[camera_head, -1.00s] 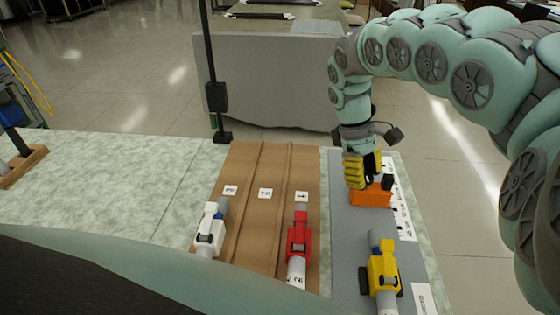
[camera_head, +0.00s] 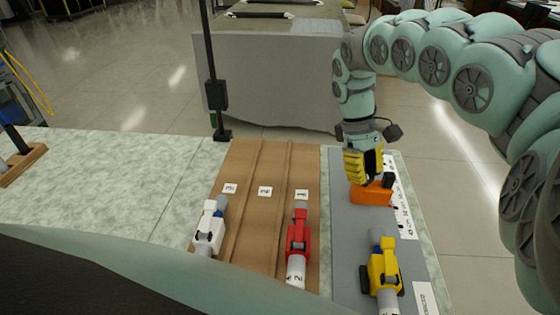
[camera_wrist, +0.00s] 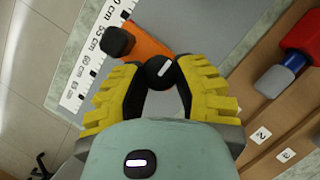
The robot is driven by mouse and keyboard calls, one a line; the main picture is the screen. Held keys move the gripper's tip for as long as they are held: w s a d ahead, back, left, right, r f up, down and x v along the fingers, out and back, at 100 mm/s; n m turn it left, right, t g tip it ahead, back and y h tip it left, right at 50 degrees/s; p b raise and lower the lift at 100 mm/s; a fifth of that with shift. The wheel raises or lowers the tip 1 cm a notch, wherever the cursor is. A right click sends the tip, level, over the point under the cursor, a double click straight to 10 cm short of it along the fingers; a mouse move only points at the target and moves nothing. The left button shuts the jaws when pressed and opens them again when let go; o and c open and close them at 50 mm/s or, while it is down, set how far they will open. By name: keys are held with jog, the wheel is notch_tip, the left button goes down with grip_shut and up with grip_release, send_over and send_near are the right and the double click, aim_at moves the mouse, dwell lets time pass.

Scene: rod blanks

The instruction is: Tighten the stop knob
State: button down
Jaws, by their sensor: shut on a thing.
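The orange stop (camera_head: 371,195) sits on the grey strip beside the printed scale (camera_head: 400,200). In the wrist view the stop (camera_wrist: 151,46) shows behind a round black knob (camera_wrist: 159,73) with a slanted white line on its top. My gripper (camera_head: 363,180) points down at the stop. In the wrist view its yellow fingers (camera_wrist: 160,71) are shut on the knob, one on each side. A second black piece (camera_wrist: 117,41) stands on the stop's other end, clear of the fingers. In the head view the fingers hide the knob.
A yellow clamp (camera_head: 383,268) with a rod lies nearer on the grey strip. A red clamp (camera_head: 299,234) and a white clamp (camera_head: 209,229) hold rods on the brown grooved board (camera_head: 276,165). A dark post (camera_head: 217,95) stands behind it. The table's left is mostly clear.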

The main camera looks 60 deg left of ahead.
jog(key=c, duration=0.6)
grip_release()
jog(key=v, duration=1.2)
